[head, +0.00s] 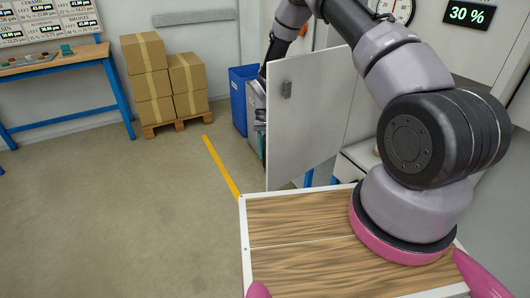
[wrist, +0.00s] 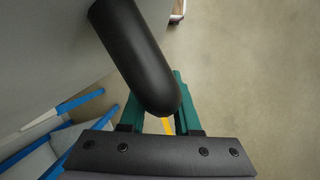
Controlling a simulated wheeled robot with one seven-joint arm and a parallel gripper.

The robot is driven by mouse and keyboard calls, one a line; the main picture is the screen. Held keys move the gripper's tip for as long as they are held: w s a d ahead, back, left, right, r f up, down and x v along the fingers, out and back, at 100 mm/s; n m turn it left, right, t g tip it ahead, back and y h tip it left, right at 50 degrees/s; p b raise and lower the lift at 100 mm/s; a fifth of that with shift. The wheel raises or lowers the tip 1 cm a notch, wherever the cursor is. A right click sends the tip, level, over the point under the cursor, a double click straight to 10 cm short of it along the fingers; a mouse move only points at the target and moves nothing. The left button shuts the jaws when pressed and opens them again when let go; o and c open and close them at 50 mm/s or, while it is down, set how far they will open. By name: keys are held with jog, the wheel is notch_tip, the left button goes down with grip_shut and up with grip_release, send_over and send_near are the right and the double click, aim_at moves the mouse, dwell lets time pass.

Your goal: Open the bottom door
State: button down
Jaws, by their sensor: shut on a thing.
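The grey door (head: 305,115) stands swung open in the head view, its inner face with a small dark latch (head: 286,89) toward me. A thick black handle (wrist: 135,55) on the door's outer face fills the top middle of the wrist view. My gripper (wrist: 158,98) has its green fingers on either side of the handle's rounded end, and it is shut on the handle. In the head view my arm reaches over behind the door, which hides most of the gripper and the whole handle.
The machine (head: 440,55) with a round dial and a "30 %" display is at the right. A blue bin (head: 239,98) stands behind the door. Boxes (head: 152,84) on a pallet and a workbench (head: 55,66) are at the left. Open floor lies left of the door.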

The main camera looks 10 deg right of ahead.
jog(key=c, duration=0.6)
grip_release()
jog(key=v, duration=1)
jog(key=shift+w+r, duration=0.1)
jog(key=shift+r, duration=0.25)
